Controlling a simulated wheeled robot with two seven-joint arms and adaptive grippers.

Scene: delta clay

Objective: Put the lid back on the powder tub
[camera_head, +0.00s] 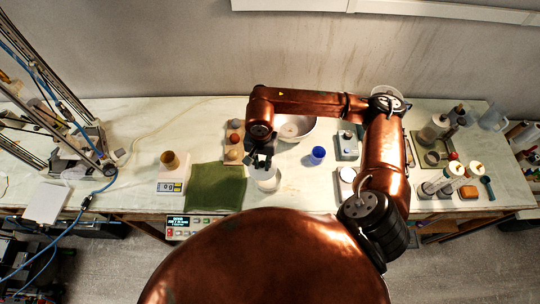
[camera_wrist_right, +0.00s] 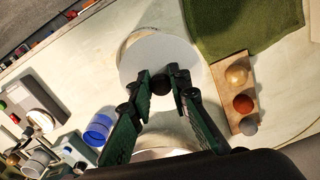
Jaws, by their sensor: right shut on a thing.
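The powder tub (camera_head: 269,184) is a pale, whitish round tub on the bench, just right of the green cloth. My right gripper (camera_head: 262,164) is over it, pointing down. In the right wrist view the fingers (camera_wrist_right: 160,82) are shut on the dark knob of the lid (camera_wrist_right: 158,57), a flat pale grey disc. The lid covers most of the tub, whose rim (camera_wrist_right: 133,37) shows past the lid's upper left edge. The lid looks slightly offset from the tub; I cannot tell whether they touch. My left gripper is not in view.
The green cloth (camera_head: 216,188) lies left of the tub, with a scale (camera_head: 172,186) beyond it. Bottles and jars crowd the right side.

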